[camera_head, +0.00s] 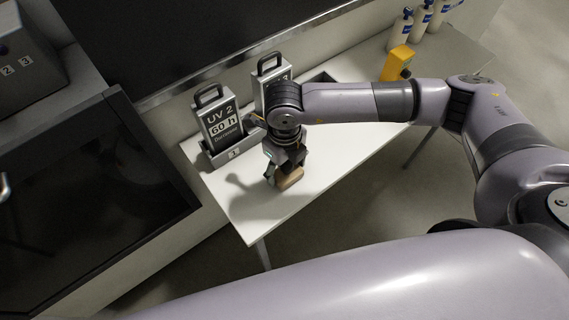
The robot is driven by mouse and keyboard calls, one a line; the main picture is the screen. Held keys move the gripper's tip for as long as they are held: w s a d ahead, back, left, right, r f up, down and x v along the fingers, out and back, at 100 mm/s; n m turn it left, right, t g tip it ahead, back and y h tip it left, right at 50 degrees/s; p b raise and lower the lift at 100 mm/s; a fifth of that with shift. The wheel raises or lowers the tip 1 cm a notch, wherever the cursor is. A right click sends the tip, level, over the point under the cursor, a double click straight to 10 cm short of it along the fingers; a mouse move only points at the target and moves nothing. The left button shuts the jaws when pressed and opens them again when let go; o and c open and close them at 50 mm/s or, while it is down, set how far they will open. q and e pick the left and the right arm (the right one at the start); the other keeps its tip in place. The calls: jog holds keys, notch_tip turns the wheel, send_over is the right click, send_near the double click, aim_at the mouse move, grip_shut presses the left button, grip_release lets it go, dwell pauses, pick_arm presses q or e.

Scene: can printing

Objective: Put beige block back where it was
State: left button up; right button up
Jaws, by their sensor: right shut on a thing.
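My right gripper (284,172) reaches down over the front left part of the white table and is shut on the beige block (291,179). The block shows low between the fingers; its upper part is hidden by the gripper. I cannot tell whether its underside touches the table. My left gripper is not in view.
The white table (335,165) has bare room around the block. At its back stand a UV 2 case (218,122) in a grey holder (236,153) marked 1, and a second case (271,69) partly behind my arm. A yellow device (397,63) and white bottles (402,27) stand further right.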

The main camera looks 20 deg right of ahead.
jog(key=shift+f, duration=0.1)
jog(key=o, duration=1.5)
jog(key=shift+c, duration=0.2)
jog(key=shift+r, duration=0.45)
notch_tip(320, 180, up, 12)
jog(key=b, duration=0.3)
jog(key=shift+f, duration=0.25)
